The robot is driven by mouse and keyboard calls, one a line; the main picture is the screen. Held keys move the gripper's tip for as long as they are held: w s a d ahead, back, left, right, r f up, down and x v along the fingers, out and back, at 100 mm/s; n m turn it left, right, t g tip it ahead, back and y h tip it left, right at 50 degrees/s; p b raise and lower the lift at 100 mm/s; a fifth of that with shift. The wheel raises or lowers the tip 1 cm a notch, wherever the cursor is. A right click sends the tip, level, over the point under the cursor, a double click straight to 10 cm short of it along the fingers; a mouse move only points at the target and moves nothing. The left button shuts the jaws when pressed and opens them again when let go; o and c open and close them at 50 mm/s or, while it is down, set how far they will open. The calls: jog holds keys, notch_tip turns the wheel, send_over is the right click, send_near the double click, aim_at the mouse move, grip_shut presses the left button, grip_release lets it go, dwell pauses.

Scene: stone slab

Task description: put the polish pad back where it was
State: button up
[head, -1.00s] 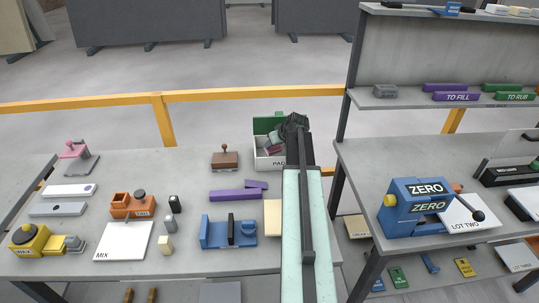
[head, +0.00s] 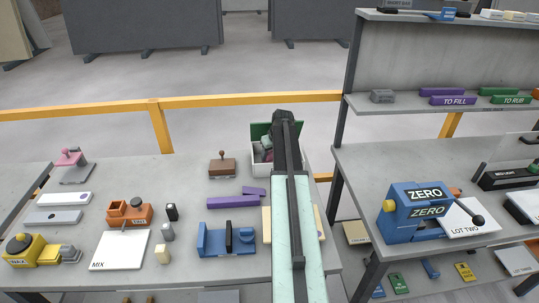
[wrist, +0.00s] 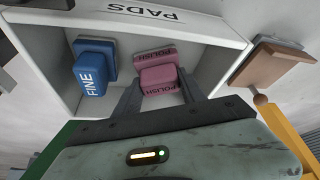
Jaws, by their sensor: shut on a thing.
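The white box marked PADS (wrist: 190,21) fills the top of the wrist view. It also shows at the back edge of the table in the head view (head: 261,172), partly hidden by my arm. My gripper (wrist: 158,84) reaches into the box, its two fingers on either side of a pink polish pad (wrist: 158,76), and is shut on it. POLISH lettering shows on two pink faces; I cannot tell whether a second pink pad lies beneath. A blue pad marked FINE (wrist: 92,75) sits beside it in the box. In the head view my arm hides the fingertips.
A brown stamp (head: 222,166) stands just left of the box. A green panel (head: 259,130) rises behind it. Purple pieces (head: 233,198) and a blue fixture (head: 226,240) lie nearer. The blue ZERO device (head: 412,208) stands on the right table, across a gap.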

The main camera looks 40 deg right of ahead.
jog(key=o, duration=1.2)
jog(key=p+v, duration=1.1)
jog(key=v, duration=0.1)
jog(key=shift+r, duration=0.1)
